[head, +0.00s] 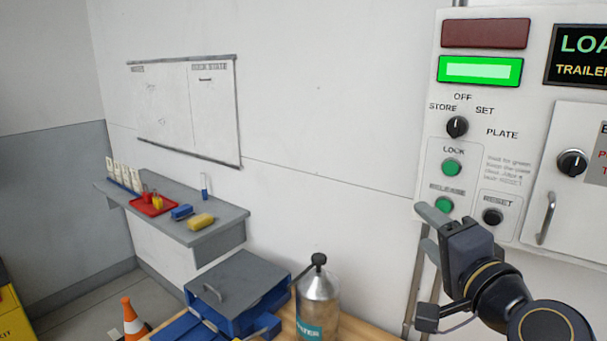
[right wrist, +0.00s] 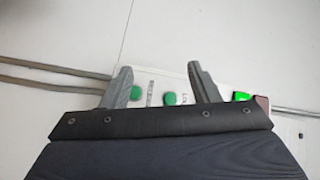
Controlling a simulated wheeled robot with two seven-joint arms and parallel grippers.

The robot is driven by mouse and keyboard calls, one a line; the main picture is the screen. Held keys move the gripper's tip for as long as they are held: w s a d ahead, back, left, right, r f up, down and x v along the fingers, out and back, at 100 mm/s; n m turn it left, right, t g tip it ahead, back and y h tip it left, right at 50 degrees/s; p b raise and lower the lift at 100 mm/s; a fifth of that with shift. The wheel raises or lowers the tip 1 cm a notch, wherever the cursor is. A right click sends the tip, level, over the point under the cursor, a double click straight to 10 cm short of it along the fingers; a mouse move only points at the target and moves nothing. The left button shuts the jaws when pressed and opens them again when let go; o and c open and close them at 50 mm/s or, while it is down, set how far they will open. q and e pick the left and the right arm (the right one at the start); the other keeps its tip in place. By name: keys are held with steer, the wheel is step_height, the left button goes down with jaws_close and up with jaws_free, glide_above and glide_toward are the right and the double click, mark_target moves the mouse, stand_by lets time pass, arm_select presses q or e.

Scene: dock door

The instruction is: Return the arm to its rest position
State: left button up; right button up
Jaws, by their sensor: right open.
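My right gripper (head: 428,222) is raised in front of the lower left of the control panel (head: 472,237). Its fingers are apart with nothing between them in the right wrist view (right wrist: 160,83). In that view the green LOCK button (right wrist: 170,98) and the green RELEASE button (right wrist: 136,93) show beyond the fingers. In the head view the RELEASE button (head: 443,205) is just above the fingertips, and the LOCK button (head: 452,168) is higher up. I cannot tell whether a finger touches the panel. My left gripper is not in view.
The panel has a lit green lamp (head: 480,71), a selector knob (head: 457,127), a black RESET button (head: 493,217) and a door handle (head: 546,218). A metal bottle (head: 318,300) stands on a wooden surface below. A grey shelf (head: 222,228), a blue box (head: 222,308) and an orange cone (head: 131,316) are left.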

steer(key=s+f+n+g, duration=0.5)
steer(key=s+f, duration=0.5)
steer(key=f, duration=0.3)
steer(key=s+d+f+n+g, duration=0.1)
steer(key=s+f+n+g, duration=0.4)
steer(key=s+f, duration=0.5)
step_height(320, 180, down, 3)
steer(key=shift+f+n+g, duration=0.1)
steer(key=shift+n+g, duration=0.3)
steer(key=shift+g, duration=0.6)
